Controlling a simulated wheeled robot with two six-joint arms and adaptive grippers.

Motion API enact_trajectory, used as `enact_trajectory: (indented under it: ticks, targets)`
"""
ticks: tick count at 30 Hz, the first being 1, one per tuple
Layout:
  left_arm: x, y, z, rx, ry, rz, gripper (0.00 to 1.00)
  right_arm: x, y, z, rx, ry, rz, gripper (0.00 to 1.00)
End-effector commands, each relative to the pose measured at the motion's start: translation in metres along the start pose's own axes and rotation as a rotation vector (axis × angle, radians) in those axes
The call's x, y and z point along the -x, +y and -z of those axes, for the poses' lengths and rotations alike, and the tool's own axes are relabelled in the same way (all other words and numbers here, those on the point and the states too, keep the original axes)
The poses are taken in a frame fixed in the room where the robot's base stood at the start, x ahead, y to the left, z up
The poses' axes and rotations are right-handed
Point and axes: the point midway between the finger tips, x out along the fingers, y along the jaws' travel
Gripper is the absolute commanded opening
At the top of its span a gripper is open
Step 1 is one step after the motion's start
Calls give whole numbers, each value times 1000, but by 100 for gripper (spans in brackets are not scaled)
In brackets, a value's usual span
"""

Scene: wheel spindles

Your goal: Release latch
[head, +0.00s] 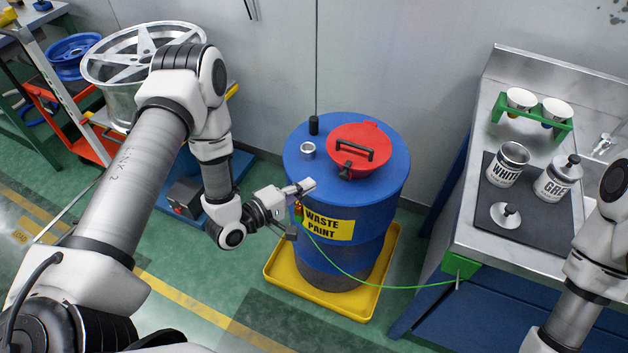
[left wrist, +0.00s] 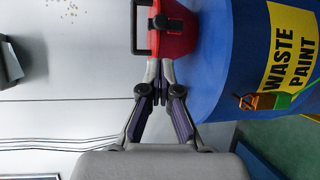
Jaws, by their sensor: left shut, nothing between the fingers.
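A blue drum (head: 385,220) labelled "WASTE PAINT" has a round red lid (head: 375,138) on its top. The lid bears a black bar handle (head: 355,148). A small black latch (head: 347,173) sits at the lid's near edge. My left gripper (head: 312,184) is shut and empty at the near left of the drum top, left of the latch. In the left wrist view, the closed fingertips (left wrist: 160,85) point toward the red lid (left wrist: 180,42) and the black latch (left wrist: 160,22); I cannot tell whether they touch. My right gripper is out of view.
A yellow tray (head: 390,270) holds the drum. A green wire (head: 370,284) runs from an orange clamp on the drum to the bench (head: 465,225) at right, which holds cans. A black cap (head: 313,125) and metal bung (head: 308,150) stand on the drum top.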

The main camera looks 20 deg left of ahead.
Motion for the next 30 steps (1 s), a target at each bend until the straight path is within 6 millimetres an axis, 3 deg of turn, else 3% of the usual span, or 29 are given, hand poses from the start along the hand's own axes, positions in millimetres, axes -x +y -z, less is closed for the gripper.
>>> enact_trajectory:
  ticks: [6,12,30]
  targets:
    - [-44,2,-2,-4,-5,-2,0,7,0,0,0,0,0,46]
    - [-76,1,-1,-2,-3,-1,0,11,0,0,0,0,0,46]
    - [-88,-2,2,-6,0,-12,0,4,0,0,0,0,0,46]
